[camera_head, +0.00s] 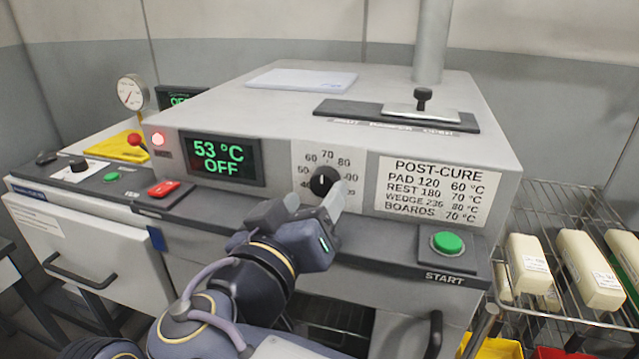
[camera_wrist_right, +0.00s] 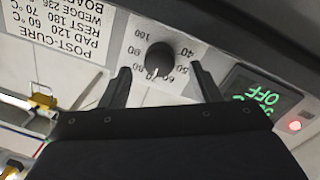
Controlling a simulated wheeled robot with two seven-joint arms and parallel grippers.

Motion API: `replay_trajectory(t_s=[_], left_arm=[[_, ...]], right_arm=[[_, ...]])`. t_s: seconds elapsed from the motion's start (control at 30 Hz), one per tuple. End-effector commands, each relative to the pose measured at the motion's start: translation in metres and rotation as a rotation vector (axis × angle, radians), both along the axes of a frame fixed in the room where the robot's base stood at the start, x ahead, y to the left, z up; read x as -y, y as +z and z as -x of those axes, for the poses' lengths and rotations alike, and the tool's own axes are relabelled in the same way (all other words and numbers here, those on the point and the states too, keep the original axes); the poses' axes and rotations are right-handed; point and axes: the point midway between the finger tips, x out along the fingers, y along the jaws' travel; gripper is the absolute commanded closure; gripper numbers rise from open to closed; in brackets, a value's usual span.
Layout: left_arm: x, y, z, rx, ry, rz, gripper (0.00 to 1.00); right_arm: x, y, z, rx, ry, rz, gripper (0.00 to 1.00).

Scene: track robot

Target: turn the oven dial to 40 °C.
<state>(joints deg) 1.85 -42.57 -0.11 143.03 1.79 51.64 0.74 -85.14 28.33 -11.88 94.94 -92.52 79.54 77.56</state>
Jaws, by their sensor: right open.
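The oven dial (camera_head: 323,181) is a black round knob on a white scale plate on the oven front. It also shows in the wrist view (camera_wrist_right: 160,57), upside down. A pale pointer mark shows on the knob, roughly toward the 60–70 part of the scale; its exact reading is hard to tell. The oven display (camera_head: 220,158) reads 53 °C and OFF in green. My right gripper (camera_head: 310,205) is open just below and in front of the dial. In the wrist view its fingers (camera_wrist_right: 162,82) stand apart, one toward each side of the knob, seemingly not touching it. My left gripper is out of view.
A green START button (camera_head: 447,242) sits right of the dial on the ledge, a red switch (camera_head: 164,188) left of it. A post-cure label (camera_head: 431,189) is beside the dial. A wire rack (camera_head: 565,215) with pale blocks stands at the right.

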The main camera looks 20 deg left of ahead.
Motion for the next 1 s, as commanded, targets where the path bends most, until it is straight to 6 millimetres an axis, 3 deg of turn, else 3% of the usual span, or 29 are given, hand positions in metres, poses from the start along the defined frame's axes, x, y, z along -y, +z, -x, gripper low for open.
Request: replay_trajectory(t_s=[0.2,0.53,0.87,1.0], left_arm=[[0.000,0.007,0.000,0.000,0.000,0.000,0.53],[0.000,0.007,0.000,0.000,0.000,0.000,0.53],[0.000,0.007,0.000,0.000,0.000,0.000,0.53],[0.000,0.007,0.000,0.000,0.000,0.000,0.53]], right_arm=[[0.003,0.001,-0.026,-0.001,-0.001,0.002,0.43],[0.003,0.000,-0.030,-0.001,0.000,0.001,0.43],[0.003,0.000,-0.030,-0.001,0.000,0.001,0.85],[0.003,-0.001,-0.030,-0.002,0.000,0.004,0.88]])
